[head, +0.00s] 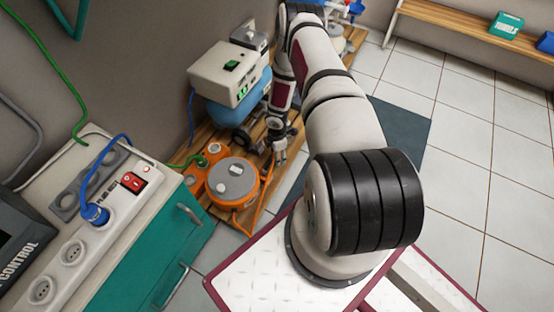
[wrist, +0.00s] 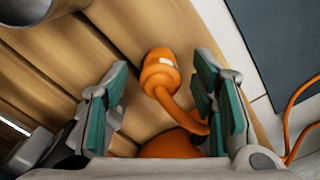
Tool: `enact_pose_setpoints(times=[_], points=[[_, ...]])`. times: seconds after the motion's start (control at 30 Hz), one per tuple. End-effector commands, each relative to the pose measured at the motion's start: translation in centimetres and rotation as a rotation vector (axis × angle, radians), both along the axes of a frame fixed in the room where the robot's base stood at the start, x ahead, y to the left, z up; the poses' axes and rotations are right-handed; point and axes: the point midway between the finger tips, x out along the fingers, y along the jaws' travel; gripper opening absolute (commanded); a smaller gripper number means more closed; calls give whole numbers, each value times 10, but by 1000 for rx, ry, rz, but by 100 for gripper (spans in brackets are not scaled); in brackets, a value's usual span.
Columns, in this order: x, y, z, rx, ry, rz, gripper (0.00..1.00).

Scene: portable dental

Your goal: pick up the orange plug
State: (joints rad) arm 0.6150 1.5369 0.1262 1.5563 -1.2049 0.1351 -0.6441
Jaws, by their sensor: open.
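The orange plug (wrist: 160,68) is in the wrist view, a rounded end with a small pale mark, its orange cord bending down and right toward a larger orange body. It is above planks. My gripper (wrist: 161,74) is open, with one green-padded finger to the left of the plug and one to the right. A gap shows on both sides of the plug's end; the cord passes close to the right finger. In the head view my gripper (head: 280,152) is low over the wooden platform, beside the orange cable reel (head: 233,181). I cannot pick out the plug there.
The wooden platform (head: 190,142) also holds a beige-and-blue machine (head: 229,73) behind the reel. A teal cabinet (head: 150,255) with a power strip (head: 100,218) stands at the left. Orange cable (wrist: 288,118) lies to the right in the wrist view. Tiled floor at right is open.

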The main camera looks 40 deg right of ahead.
Motion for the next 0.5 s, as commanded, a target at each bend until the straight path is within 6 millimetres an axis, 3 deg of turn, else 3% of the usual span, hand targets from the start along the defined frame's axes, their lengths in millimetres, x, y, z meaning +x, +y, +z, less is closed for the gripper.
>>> enact_pose_setpoints(times=[0.1,0.37,0.5], points=[[0,0,-17,0,0,-1,52],[0,0,-17,0,0,0,50],[0,0,-17,0,0,0,18]])
